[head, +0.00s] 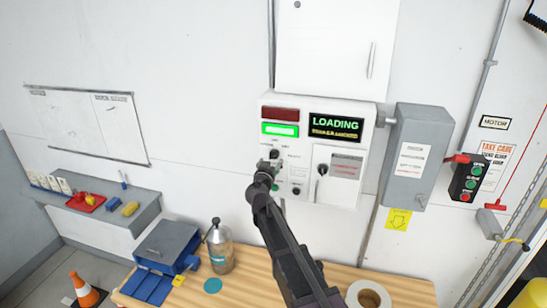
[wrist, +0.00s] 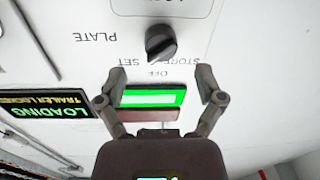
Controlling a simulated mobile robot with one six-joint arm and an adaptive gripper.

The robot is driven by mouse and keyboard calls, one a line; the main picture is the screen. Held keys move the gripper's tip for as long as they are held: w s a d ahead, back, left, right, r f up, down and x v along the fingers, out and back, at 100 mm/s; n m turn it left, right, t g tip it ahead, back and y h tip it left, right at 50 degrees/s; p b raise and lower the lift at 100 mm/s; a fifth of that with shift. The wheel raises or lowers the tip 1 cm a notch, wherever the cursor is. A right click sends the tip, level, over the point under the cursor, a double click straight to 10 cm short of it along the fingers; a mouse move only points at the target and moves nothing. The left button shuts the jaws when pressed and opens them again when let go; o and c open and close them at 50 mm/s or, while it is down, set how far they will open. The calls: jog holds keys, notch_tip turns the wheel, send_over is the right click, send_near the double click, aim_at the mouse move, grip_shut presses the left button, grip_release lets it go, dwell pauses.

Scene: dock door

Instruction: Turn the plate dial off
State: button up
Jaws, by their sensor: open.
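The plate dial (wrist: 161,43) is a black knob on the white control panel (head: 352,120), with PLATE printed beside it. In the wrist view the lettering is upside down; OFF and STORE / SET are printed between the dial and the green lamp. The knob's ridge looks slanted; its exact setting is hard to tell. My gripper (wrist: 155,86) is open and empty, its fingers spread short of the dial and apart from it.
A lit green lamp (head: 280,129), a dark red lamp (head: 280,113) and a LOADING display (head: 336,127) sit above. A grey box (head: 412,155) adjoins the panel. A bottle (head: 220,250) and tape roll (head: 354,299) stand on the bench below.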

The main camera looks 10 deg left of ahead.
aim_at(273, 157)
jog(key=shift+w, duration=2.2)
jog(key=shift+a, duration=0.1)
jog(key=c, duration=1.2)
